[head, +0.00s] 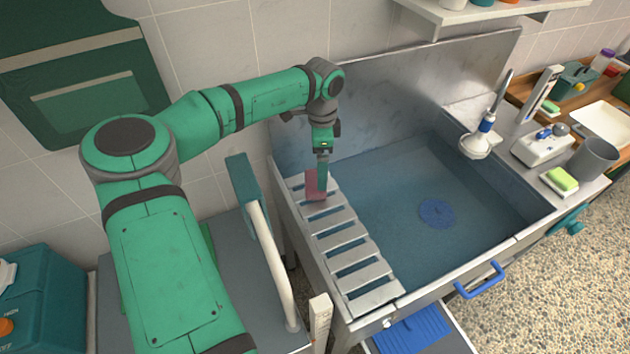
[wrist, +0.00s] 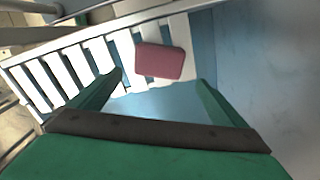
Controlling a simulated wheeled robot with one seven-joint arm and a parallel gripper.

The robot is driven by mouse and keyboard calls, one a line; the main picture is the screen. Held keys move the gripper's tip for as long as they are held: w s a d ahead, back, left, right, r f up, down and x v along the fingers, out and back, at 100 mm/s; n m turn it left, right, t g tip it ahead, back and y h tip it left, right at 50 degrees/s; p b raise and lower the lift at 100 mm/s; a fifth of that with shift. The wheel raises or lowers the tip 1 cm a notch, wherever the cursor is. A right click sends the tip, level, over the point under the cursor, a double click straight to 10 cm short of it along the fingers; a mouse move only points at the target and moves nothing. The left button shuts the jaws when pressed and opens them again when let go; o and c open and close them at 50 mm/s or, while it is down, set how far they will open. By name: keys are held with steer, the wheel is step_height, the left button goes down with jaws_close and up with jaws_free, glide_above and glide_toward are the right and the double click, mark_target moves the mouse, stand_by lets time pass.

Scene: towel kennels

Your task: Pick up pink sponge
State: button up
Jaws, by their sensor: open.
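The pink sponge (head: 312,184) lies on the slatted white rack (head: 345,254) at the left side of the metal sink, near the rack's far end. In the wrist view the pink sponge (wrist: 160,61) sits on the pale slats (wrist: 98,52), beyond and between my fingertips. My gripper (head: 321,178) points down at the sponge and partly covers it in the head view. In the wrist view my gripper (wrist: 160,82) is open, with nothing between its fingers. I cannot tell the exact height of the fingertips above the sponge.
The sink basin (head: 400,195) right of the rack holds a round blue drain piece (head: 437,213). A sprayer (head: 480,140) stands at its right edge. A green-and-yellow sponge (head: 562,179) and a grey cup (head: 594,159) are on the right counter. A teal-topped post (head: 247,186) stands left of the sink.

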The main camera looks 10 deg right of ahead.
steer(key=shift+s+a+f, duration=0.1)
steer(key=shift+f, duration=1.7)
steer(key=shift+a+f, duration=0.1)
steer(key=shift+f, duration=1.7)
steer(key=c, duration=1.2)
steer(key=shift+r, duration=0.1)
steer(key=shift+r, duration=0.45)
step_height(320, 180, up, 2)
steer(key=shift+r, duration=0.15)
steer(key=s+r, duration=0.2)
steer(key=s+a+r, duration=0.1)
steer(key=s+r, duration=0.1)
steer(key=r, duration=0.1)
steer(key=shift+s, duration=0.3)
steer(key=s+a+r, duration=0.2)
steer(key=s+r, duration=0.2)
steer(key=s, duration=0.5)
steer(key=shift+r, duration=0.35)
